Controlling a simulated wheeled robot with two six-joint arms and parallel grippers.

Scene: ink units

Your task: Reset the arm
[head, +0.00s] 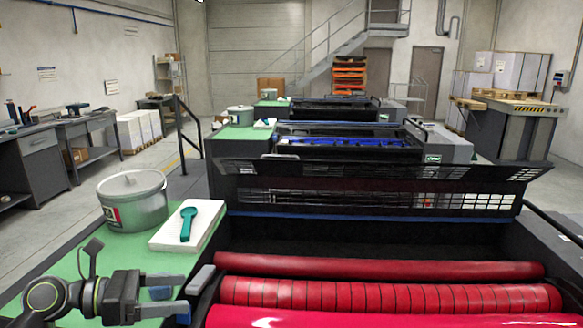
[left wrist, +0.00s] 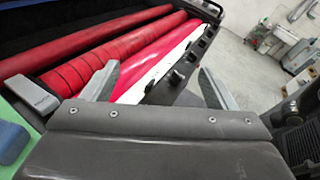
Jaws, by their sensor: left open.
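My left gripper (head: 189,294) is in the lower left of the head view, over the green mat (head: 75,262) beside the red rollers (head: 390,293). Its two fingers are apart with nothing between them. The left wrist view shows the same open fingers (left wrist: 155,88) with the red rollers (left wrist: 100,55) beyond them. My right gripper does not show in either view.
A lidded grey bucket (head: 134,205) and a white pad (head: 203,232) with a teal tool (head: 188,223) on it stand behind the left gripper. A blue block (head: 161,291) lies on the mat close by it. More ink units (head: 350,145) stand farther back.

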